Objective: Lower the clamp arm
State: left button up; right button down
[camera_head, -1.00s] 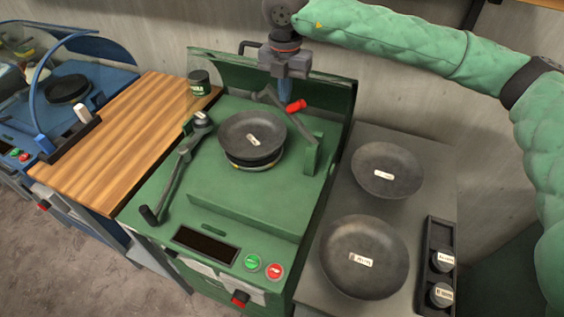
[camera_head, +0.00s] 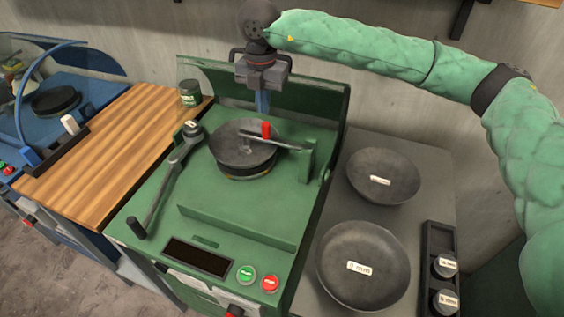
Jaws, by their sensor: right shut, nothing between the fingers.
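The clamp arm (camera_head: 284,143) is a dark bar that reaches left from the green post (camera_head: 308,160) on the green machine. It lies nearly level over the dark bowl (camera_head: 230,157), with its red grip (camera_head: 267,130) standing upright. The bowl sits on the round seat of the machine. My right gripper (camera_head: 263,108) points down just above and behind the red grip. It is shut and empty. I cannot tell whether its fingertips touch the grip. My left gripper is out of view.
Two dark labelled bowls (camera_head: 383,176) (camera_head: 363,266) lie on the grey top at right, beside a black tray (camera_head: 430,267). A long lever (camera_head: 163,185) stands at the machine's left. A green jar (camera_head: 190,92) stands on the wooden counter (camera_head: 85,165). A blue machine is at far left.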

jog(key=shift+w+a+f, duration=0.1)
jog(key=shift+a+f, duration=0.2)
jog(key=shift+f, duration=0.05)
jog(key=shift+r, duration=0.1)
notch_tip(320, 180, up, 12)
jog(key=shift+p, duration=0.4)
dwell(0.9)
dwell(0.3)
